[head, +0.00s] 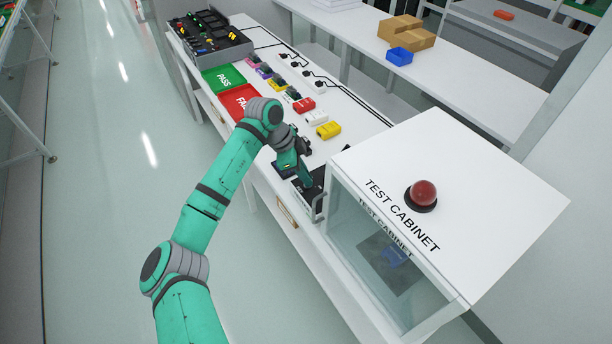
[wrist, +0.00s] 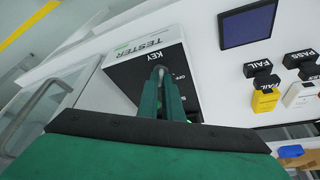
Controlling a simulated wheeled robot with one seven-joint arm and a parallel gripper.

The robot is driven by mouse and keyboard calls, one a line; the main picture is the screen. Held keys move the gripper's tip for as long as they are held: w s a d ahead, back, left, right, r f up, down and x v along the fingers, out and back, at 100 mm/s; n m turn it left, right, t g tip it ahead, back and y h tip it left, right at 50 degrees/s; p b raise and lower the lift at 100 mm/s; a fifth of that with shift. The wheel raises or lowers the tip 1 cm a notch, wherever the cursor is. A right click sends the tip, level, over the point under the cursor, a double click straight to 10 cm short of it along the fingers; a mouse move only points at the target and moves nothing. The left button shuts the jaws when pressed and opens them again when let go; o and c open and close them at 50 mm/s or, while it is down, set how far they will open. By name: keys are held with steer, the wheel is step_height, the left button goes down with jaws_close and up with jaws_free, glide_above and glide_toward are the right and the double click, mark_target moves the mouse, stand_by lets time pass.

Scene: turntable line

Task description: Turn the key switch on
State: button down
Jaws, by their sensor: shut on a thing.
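The tester box (wrist: 180,32) is white with a black panel lettered "KEY", in the wrist view. My gripper (wrist: 160,80) is shut on the key (wrist: 158,72) of the switch, of which only a small grey tip shows between the green fingers. How far the key is turned I cannot tell. In the head view my gripper (head: 308,184) is down at the tester (head: 318,196), just left of the test cabinet, and hides most of its panel.
The test cabinet (head: 470,190) with a red dome (head: 423,194) and glass front stands close on the right. A green PASS tray (head: 224,78), a red FAIL tray (head: 238,101) and a yellow block (head: 328,130) lie further back on the bench. The floor at left is clear.

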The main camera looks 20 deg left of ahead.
steer(key=shift+a+m, duration=0.15)
steer(key=shift+m, duration=0.35)
steer(key=shift+w+m+g, duration=0.1)
steer(key=shift+m+g, duration=0.3)
steer(key=shift+m, duration=0.2)
steer(key=shift+w, duration=0.1)
steer(key=c, duration=1.9)
jaws_free()
steer(key=shift+r+h, duration=0.15)
steer(key=shift+h, duration=0.15)
steer(key=v, duration=1)
steer(key=shift+r, duration=0.3)
